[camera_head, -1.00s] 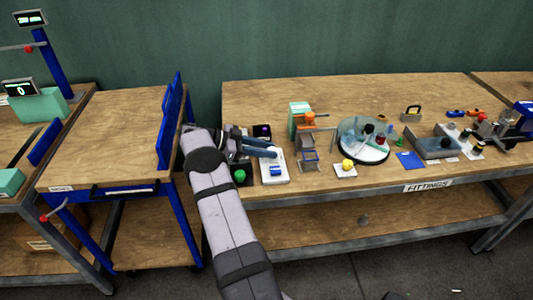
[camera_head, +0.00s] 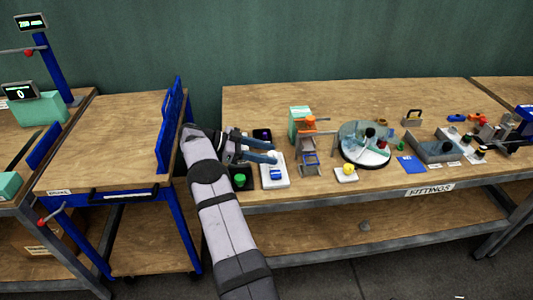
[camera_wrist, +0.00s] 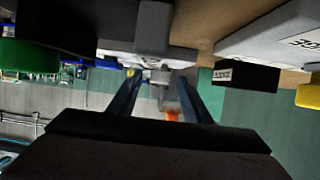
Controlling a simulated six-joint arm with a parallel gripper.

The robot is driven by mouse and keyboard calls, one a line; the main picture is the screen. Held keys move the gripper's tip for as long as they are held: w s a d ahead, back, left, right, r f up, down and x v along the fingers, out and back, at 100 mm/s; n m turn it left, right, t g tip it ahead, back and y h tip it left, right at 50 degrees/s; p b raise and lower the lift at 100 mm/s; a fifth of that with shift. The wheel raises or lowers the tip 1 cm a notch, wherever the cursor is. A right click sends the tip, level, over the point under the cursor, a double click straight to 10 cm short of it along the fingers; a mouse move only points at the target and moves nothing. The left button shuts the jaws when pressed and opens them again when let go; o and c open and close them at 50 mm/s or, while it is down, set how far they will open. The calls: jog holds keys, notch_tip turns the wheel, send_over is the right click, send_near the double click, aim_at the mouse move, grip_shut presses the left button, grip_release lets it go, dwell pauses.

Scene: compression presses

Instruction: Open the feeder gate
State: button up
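My gripper (camera_head: 275,151) hangs over the left part of the fittings bench, pointing right. Its two dark blue fingers stand apart with nothing held between them, as the wrist view also shows (camera_wrist: 158,78). A teal and orange device with a grey sloping frame (camera_head: 310,158) stands just right of the fingertips, apart from them. It may be the feeder, but I cannot make out which part is its gate. An orange part (camera_wrist: 172,114) shows beyond the fingers in the wrist view. A white plate with a blue part (camera_head: 276,173) lies just below the fingertips in the head view.
A green button box (camera_head: 240,178) sits beside my wrist. A round turntable (camera_head: 365,154), a yellow button on a white base (camera_head: 347,172) and a grey tray (camera_head: 436,151) stand to the right. The back of the bench (camera_head: 340,97) is clear.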

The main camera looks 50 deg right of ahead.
notch_tip(320, 180, up, 10)
dwell(0.9)
